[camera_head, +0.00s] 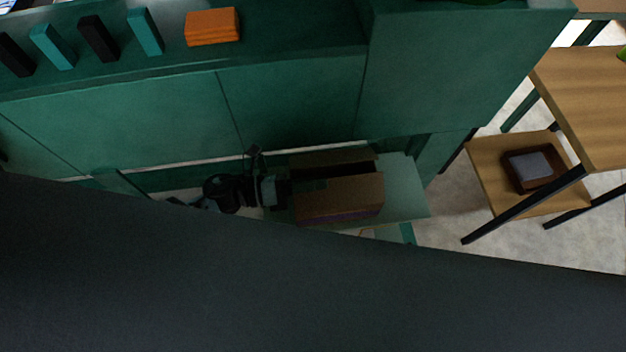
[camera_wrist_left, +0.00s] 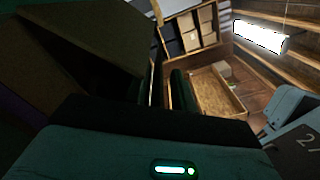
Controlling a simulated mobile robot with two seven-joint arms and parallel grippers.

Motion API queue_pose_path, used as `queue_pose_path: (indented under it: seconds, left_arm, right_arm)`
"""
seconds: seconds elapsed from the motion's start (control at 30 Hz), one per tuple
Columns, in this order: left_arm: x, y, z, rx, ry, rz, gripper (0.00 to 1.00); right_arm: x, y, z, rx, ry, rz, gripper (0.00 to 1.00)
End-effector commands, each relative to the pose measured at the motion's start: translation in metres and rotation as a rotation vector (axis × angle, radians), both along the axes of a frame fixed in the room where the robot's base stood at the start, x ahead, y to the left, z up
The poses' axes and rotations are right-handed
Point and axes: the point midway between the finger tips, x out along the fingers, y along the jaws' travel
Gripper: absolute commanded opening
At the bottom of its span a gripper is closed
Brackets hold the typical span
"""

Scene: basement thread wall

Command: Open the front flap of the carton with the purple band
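The carton (camera_head: 345,197) is brown, with a purple band (camera_head: 345,216) low on its near face. It sits on a pale green shelf in the head view. One flap (camera_head: 325,158) stands along its far side, and a dark gap lies between it and the near brown panel. I cannot tell whether that panel includes the front flap. My left gripper (camera_head: 297,187) is at the carton's left end; contact and finger opening are unclear. In the left wrist view, brown carton panels (camera_wrist_left: 85,40) fill the upper left. My right gripper is not in view.
The green cabinet (camera_head: 290,105) rises behind the carton. The pale shelf (camera_head: 405,190) has bare room right of it. A wooden table (camera_head: 590,100) and a low stool with a dark tray (camera_head: 515,180) stand at the right. A large dark surface covers the foreground.

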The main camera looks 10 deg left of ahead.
Motion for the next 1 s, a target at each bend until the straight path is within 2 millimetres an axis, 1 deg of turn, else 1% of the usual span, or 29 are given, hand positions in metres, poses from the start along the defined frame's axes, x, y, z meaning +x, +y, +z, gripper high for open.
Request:
queue_pose_path:
  seconds: [0.2, 0.23, 0.4, 0.43, 0.77, 1.0]
  left_arm:
    - [0.0001, -0.0006, -0.0003, 0.000, 0.000, 0.000, 0.25]
    - [0.0001, -0.0006, -0.0003, 0.000, 0.000, 0.000, 0.24]
    - [0.0002, -0.0004, -0.0002, 0.000, 0.000, 0.000, 0.02]
    - [0.0002, -0.0004, -0.0002, 0.000, 0.000, 0.000, 0.00]
    - [-0.0004, -0.0003, 0.0000, 0.003, -0.010, 0.000, 0.00]
    - [-0.0045, -0.0016, 0.0028, 0.031, -0.095, -0.001, 0.00]
  right_arm:
    - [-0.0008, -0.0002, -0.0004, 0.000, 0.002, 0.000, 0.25]
    - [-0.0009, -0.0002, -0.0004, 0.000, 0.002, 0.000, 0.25]
    - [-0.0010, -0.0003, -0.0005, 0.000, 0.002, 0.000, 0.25]
    - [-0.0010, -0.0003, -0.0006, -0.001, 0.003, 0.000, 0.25]
    - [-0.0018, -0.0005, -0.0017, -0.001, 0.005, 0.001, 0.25]
    - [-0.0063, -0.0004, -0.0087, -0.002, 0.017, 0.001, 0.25]
